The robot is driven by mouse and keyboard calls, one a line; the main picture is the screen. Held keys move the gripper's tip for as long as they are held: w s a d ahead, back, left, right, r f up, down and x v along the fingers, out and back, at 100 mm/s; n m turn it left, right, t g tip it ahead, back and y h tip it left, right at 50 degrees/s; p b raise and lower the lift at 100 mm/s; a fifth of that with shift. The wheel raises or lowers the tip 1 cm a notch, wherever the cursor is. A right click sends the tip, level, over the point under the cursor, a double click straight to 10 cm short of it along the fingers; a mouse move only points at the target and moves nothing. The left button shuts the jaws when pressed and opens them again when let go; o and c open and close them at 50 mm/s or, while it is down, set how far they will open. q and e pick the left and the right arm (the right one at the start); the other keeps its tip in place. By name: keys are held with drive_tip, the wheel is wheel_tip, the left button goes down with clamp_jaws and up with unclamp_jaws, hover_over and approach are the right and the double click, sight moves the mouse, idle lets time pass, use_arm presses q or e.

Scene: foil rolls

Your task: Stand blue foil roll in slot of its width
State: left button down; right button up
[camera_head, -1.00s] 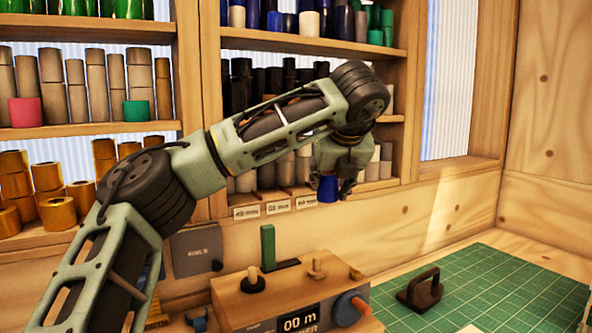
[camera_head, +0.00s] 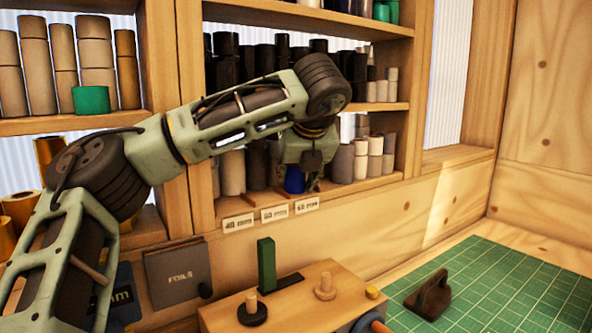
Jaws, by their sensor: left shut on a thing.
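The blue foil roll (camera_head: 295,180) is a short upright cylinder, its upper part hidden by my left gripper (camera_head: 304,166). The gripper points down and is shut on it. The roll is at the lower shelf (camera_head: 355,189), above the shelf edge and the middle and right width labels. I cannot tell whether its base touches the shelf. Three white labels sit on the shelf front: left (camera_head: 238,222), middle (camera_head: 275,213) and right (camera_head: 307,205). Low wooden dividers part the slots. My right gripper is out of view.
Grey rolls (camera_head: 342,164) stand right of the gripper, and a pale roll (camera_head: 233,172) stands to its left. Black rolls fill the shelf above. A wooden measuring block (camera_head: 300,297) stands below, beside a green cutting mat (camera_head: 500,285) with a dark handled tool (camera_head: 430,295).

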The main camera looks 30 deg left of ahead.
use_arm(q)
drive_tip(key=shift+d+f+b, duration=0.2)
drive_tip(key=shift+d+b, duration=0.1)
drive_tip(key=shift+b, duration=0.1)
drive_tip(key=c, duration=1.5)
unclamp_jaws()
drive_tip(key=shift+a, duration=0.15)
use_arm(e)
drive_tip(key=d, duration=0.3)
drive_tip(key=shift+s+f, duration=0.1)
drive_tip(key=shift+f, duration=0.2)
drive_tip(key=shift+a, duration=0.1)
